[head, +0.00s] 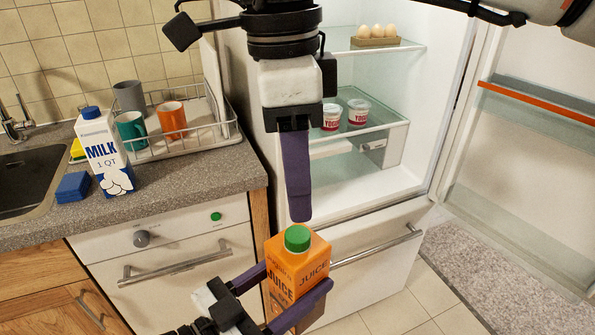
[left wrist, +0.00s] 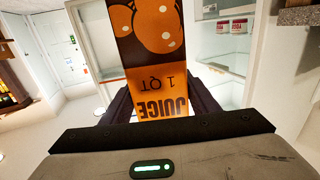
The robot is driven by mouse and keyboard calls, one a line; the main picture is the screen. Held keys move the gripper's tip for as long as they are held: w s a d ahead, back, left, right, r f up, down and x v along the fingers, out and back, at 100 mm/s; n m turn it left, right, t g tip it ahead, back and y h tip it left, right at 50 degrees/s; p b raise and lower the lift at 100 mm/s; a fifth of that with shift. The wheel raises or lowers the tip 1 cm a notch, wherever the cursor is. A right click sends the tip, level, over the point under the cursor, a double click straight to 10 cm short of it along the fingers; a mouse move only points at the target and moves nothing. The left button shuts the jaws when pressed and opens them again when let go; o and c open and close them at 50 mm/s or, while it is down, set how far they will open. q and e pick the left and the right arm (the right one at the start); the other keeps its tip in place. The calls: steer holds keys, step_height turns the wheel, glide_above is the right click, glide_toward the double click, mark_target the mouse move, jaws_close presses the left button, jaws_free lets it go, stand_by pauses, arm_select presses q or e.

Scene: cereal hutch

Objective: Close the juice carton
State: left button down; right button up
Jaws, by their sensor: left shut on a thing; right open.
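The orange juice carton (head: 284,278) is upright in front of the fridge, off the counter, with a green cap (head: 297,238) on its sloped top. I cannot tell whether the cap is tight. My left gripper (head: 298,280) is shut on the carton, one purple finger along each side. In the left wrist view the carton (left wrist: 150,60) appears upside down between the dark fingers, its cap out of view. My right gripper (head: 299,212) points straight down just above the cap and is open and empty. Its fingers line up, so only one shows clearly.
The fridge (head: 385,185) stands open behind, with yogurt cups (head: 358,112) and eggs (head: 377,34) inside.

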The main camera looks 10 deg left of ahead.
mark_target(298, 233)
steer(key=n, duration=0.4)
steer(key=shift+d+r, duration=0.1)
steer(key=shift+r, duration=0.1)
arm_select(q)
steer(key=shift+r, duration=0.3)
arm_select(e)
steer(key=n, duration=0.4)
steer(key=shift+s+r+y, duration=0.15)
steer(key=shift+y, duration=0.25)
steer(key=shift+f, duration=4)
